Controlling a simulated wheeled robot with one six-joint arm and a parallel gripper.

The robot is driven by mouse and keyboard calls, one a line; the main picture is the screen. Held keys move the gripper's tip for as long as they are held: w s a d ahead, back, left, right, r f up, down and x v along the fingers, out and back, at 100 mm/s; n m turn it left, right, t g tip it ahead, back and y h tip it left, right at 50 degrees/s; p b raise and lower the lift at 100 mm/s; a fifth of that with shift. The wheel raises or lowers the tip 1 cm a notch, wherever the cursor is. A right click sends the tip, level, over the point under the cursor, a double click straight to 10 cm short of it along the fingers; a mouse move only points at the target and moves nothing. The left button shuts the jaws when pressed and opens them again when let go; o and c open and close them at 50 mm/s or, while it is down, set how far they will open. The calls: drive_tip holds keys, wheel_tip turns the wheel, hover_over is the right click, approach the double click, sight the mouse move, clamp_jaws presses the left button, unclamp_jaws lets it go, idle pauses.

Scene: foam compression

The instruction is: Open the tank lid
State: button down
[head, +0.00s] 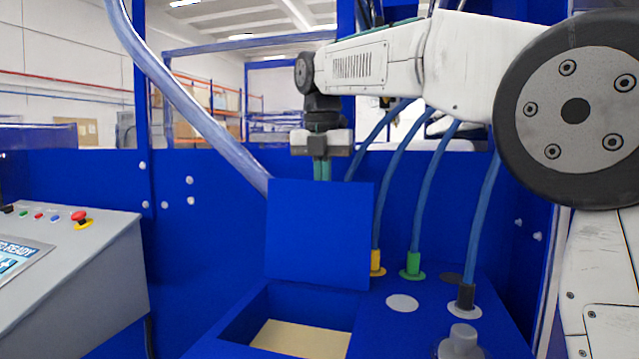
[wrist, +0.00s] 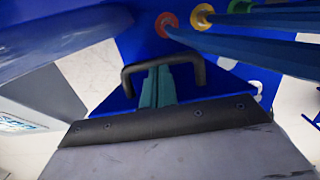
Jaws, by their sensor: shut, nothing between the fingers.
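The tank lid (head: 320,235) is a flat blue panel. It stands raised and nearly upright at the back of the open tank (head: 232,325), with pale yellow material visible inside. My gripper (head: 322,172) points down behind the lid's top edge, and its fingertips are hidden by the lid in the head view. In the wrist view, my gripper's green fingers (wrist: 157,88) are together and empty. They reach into a black U-shaped handle (wrist: 130,75) on a blue surface, with their tips at its bar. I cannot tell whether they touch it.
Blue hoses run down to yellow (head: 377,263), green (head: 413,265) and black (head: 465,298) fittings right of the lid. A thick blue-grey hose (head: 190,105) slants down at left. A grey control panel (head: 75,270) with a red button stands at far left.

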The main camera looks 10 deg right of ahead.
drive_tip(key=shift+w+d+f, duration=0.1)
drive_tip(key=shift+w+f, duration=0.1)
drive_tip(key=shift+f, duration=0.05)
idle(0.3)
